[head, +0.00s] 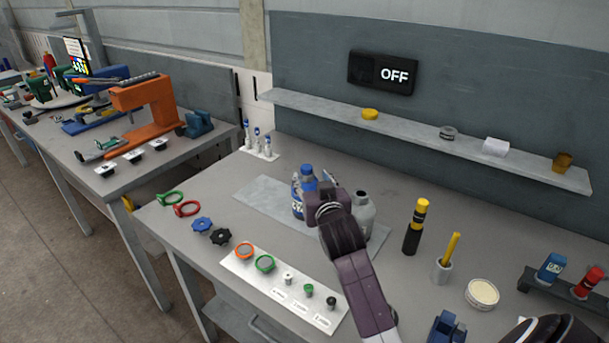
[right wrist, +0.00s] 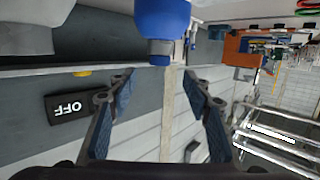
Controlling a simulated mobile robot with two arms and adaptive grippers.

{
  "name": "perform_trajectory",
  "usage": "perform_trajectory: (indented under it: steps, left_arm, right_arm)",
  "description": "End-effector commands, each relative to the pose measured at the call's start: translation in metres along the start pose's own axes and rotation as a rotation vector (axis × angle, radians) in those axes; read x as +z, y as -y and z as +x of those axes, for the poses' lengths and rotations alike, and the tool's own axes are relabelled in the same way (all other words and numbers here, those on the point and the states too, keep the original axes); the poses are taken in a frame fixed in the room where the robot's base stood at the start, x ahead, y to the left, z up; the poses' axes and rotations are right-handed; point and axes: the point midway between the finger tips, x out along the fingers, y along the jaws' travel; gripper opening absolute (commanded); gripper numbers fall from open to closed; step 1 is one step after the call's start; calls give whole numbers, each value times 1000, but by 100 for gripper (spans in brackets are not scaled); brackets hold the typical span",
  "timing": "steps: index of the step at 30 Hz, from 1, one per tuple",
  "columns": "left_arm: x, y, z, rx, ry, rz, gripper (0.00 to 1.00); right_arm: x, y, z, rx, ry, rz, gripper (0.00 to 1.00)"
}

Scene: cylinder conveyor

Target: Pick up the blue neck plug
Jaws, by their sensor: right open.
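A blue bottle (head: 298,198) with a white label stands on a grey plate on the bench. The blue neck plug (head: 307,171) appears to be its top. In the right wrist view, which is upside down, the blue bottle (right wrist: 162,18) hangs from the top edge. Its narrower blue neck end (right wrist: 160,52) lies just beyond and between the fingertips. My right gripper (right wrist: 160,80) is open and empty, its two fingers apart from the bottle. In the head view the right gripper (head: 322,190) is beside the bottle and hides part of it.
A grey bottle (head: 364,212) stands close right of the gripper. A black and yellow cylinder (head: 413,230) and a cup with a yellow stick (head: 444,268) stand farther right. A white panel (head: 240,264) with several knobs lies in front. A wall shelf (head: 420,135) runs behind.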

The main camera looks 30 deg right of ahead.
Motion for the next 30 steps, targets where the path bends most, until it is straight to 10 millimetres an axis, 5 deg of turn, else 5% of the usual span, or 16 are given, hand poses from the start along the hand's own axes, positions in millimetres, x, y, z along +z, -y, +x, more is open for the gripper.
perform_trajectory:
  steps: [4, 24, 30]
  left_arm:
    - [17, -1, 2, 2, 25, 1, 41]
    - [2, 4, -21, -4, 6, 3, 41]
    - [2, 4, -21, -4, 5, 3, 41]
  right_arm:
    - [3, 0, 12, 1, -1, -1, 46]
    - [-2, 0, 74, 1, 0, -1, 46]
    - [0, 0, 79, 0, 0, -1, 46]
